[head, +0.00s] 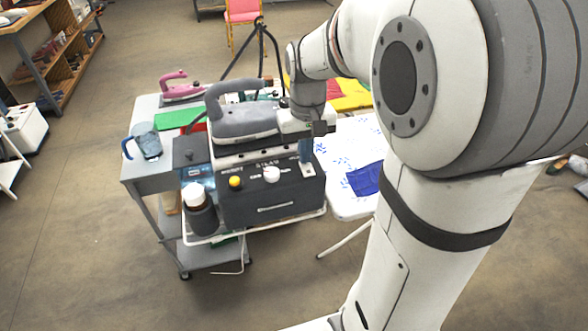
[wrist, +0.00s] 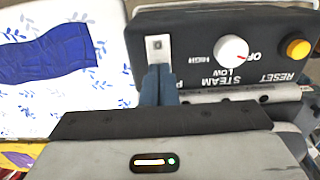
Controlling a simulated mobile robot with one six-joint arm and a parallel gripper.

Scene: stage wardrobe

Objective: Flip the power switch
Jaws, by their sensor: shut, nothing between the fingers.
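The power switch is a small dark rocker on a pale plate (wrist: 158,47) at one end of the dark steam station's front panel (wrist: 185,70). The plate also shows in the head view (head: 308,169), at the panel's right end. My gripper (wrist: 160,69) is shut and empty. Its blue fingers, also in the head view (head: 306,160), point at the panel with their tips right beside the plate. I cannot tell whether they touch it. The fingers hide part of the label near the switch. Which way the rocker is tipped is unclear.
A white steam dial (wrist: 232,49) and a yellow reset button (wrist: 297,48) sit along the same panel. A grey iron (head: 245,120) rests on top of the station, close to my wrist. An ironing board (head: 345,145) with blue cloth (head: 364,179) stands to the right.

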